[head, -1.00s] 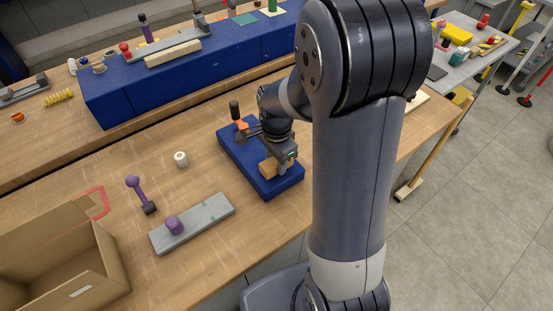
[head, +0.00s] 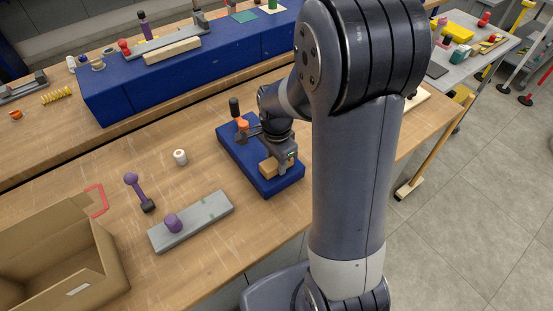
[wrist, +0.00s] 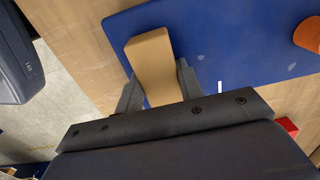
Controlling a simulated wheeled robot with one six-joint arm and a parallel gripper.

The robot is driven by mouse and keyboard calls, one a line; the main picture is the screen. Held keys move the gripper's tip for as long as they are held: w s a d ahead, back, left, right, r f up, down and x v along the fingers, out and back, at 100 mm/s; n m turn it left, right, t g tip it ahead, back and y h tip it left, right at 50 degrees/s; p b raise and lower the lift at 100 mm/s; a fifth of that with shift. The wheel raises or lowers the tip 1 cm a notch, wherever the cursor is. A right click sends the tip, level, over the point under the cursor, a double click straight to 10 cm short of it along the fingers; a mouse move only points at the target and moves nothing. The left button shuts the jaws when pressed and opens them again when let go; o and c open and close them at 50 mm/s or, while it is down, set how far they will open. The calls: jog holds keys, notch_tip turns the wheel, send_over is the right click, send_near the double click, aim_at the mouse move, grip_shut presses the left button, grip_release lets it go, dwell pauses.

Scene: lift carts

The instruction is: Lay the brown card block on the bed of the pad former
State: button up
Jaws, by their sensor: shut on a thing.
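The pad former is a blue slab (head: 285,187) with an orange part (head: 242,124) and an upright black handle at its far end. The slab fills much of the wrist view (wrist: 225,45). The brown card block (head: 270,170) is over the near end of the blue bed. My gripper (head: 280,160) is shut on it. In the wrist view the block (wrist: 150,58) sits between the two dark fingers and sticks out beyond them. Its lower side is hidden, so I cannot tell whether it touches the bed.
Left of the pad former are a white roll (head: 180,157), a purple-handled tool (head: 136,190), a grey plate with a purple knob (head: 185,228) and an open cardboard box (head: 110,262). A long blue block (head: 180,80) stands behind. Bare wood lies between.

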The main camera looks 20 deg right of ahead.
jog(key=o, duration=1)
jog(key=shift+o, duration=0.2)
notch_tip(320, 180, up, 11)
jog(key=shift+f, duration=0.2)
notch_tip(320, 180, down, 11)
jog(key=shift+r, duration=0.2)
jog(key=shift+r+p, duration=0.25)
jog(key=shift+p, duration=0.05)
